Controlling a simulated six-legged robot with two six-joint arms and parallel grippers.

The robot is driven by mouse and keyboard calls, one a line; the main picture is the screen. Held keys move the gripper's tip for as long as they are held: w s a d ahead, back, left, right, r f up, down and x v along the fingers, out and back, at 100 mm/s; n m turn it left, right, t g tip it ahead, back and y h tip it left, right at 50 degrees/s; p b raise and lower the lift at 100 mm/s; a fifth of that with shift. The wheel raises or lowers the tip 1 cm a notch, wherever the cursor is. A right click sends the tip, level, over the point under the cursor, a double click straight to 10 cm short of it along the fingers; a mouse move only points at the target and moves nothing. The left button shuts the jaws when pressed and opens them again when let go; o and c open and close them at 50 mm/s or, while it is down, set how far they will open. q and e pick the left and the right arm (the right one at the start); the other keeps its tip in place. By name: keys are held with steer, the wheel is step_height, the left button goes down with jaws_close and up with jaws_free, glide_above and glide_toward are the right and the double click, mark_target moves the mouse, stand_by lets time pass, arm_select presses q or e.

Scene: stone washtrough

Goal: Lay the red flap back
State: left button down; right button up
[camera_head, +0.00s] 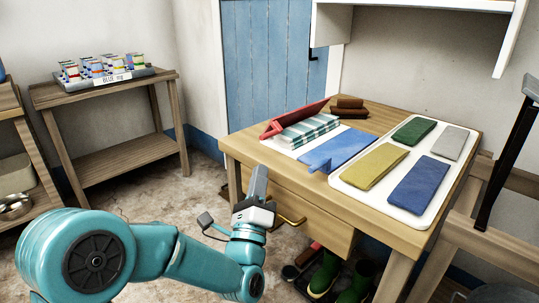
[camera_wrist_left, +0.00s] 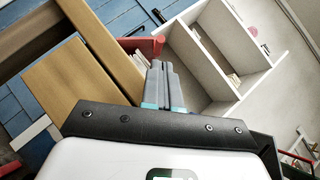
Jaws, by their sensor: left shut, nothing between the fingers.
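The red flap (camera_head: 298,117) stands tilted up at the far left of the wooden table. A green-and-white checkered cloth (camera_head: 307,131) lies just in front of it, and a blue flap (camera_head: 342,148) lies to the right of the cloth. My left gripper (camera_head: 259,172) is in front of the table's left front edge, nearer to me than the red flap and apart from it. Its fingers are shut and empty, pointing up. In the left wrist view the shut fingers (camera_wrist_left: 165,65) show beside a red piece (camera_wrist_left: 144,46), probably the flap. My right gripper is in neither view.
A white tray (camera_head: 411,219) with green, grey, yellow and blue panels fills the table's right part. Brown blocks (camera_head: 347,107) lie behind the flap. The drawer front (camera_head: 290,211) is below my gripper's side. A wooden shelf (camera_head: 110,90) with cans stands at left.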

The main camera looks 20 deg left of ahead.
arm_select(q)
steer(key=x, duration=0.5)
steer(key=shift+w+a, duration=0.1)
steer(key=shift+w, duration=0.05)
steer(key=shift+w+r, duration=0.1)
steer(key=shift+w, duration=0.15)
steer(key=shift+a+r, duration=0.1)
